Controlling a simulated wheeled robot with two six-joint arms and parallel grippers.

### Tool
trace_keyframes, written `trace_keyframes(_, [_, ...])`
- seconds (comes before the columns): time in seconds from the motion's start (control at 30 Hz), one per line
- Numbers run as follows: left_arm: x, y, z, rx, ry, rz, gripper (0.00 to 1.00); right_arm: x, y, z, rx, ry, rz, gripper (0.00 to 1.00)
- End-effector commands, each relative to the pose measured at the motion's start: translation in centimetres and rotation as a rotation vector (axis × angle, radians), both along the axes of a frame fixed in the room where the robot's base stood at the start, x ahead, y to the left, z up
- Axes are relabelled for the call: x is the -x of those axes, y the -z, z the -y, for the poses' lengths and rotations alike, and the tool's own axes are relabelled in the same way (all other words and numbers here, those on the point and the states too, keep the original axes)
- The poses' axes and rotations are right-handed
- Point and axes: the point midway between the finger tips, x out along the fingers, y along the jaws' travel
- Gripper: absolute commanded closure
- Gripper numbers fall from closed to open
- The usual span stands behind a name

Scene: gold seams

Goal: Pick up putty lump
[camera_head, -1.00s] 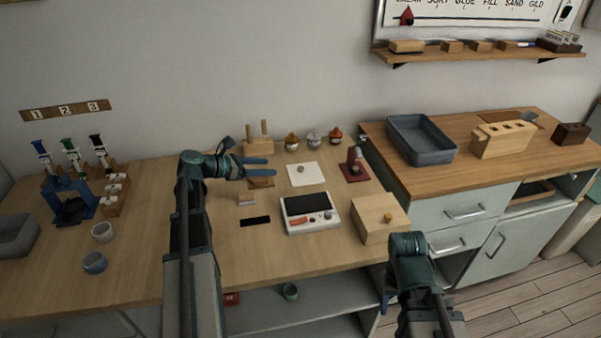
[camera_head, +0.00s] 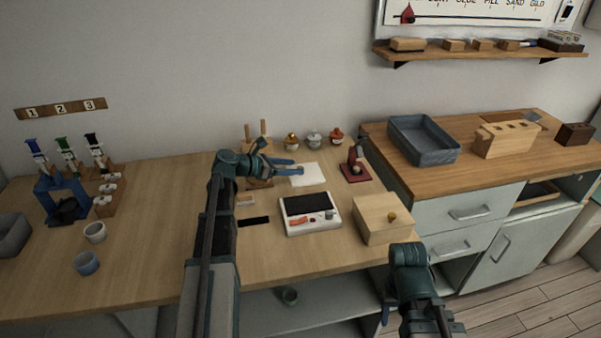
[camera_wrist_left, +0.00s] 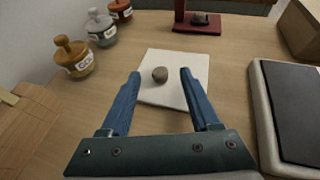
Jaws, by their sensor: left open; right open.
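A small rounded grey-brown lump, seemingly the putty lump (camera_wrist_left: 160,74), rests on a white square tile (camera_wrist_left: 172,94) in the left wrist view. The tile also shows in the head view (camera_head: 312,180), where I cannot make out the lump clearly beside my fingers.
A red stand (camera_head: 356,178) with a dark lump is right of the tile. Lidded jars (camera_head: 314,140) stand behind it. A white scale-like device (camera_head: 308,228) and a wooden box (camera_head: 383,232) are in front. A wooden holder (camera_head: 258,181) is left.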

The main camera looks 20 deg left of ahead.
Motion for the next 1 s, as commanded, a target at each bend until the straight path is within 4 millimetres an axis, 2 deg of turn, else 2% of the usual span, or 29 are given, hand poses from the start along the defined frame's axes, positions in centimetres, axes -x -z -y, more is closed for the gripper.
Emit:
trace_keyframes(0.03, [-0.73,0.65,0.46,0.000,0.002,0.000,0.37,0.00,0.65,0.00,0.000,0.000,0.000,0.50])
trace_keyframes(0.13, [-1.47,0.95,1.10,0.000,0.002,-0.001,0.37,0.00,0.95,0.00,0.000,0.000,0.000,0.50])
trace_keyframes(0.37, [-1.55,0.83,1.21,0.000,-0.001,0.000,0.37,0.00,0.83,0.00,0.000,0.000,0.000,0.50])
trace_keyframes(0.7, [-1.52,0.84,1.21,0.001,0.000,-0.001,0.98,0.00,0.83,0.00,0.000,0.000,0.000,0.50])
trace_keyframes(1.0, [-1.53,0.84,1.21,0.001,0.000,-0.001,1.00,0.00,0.83,0.00,0.000,0.000,0.000,0.50])
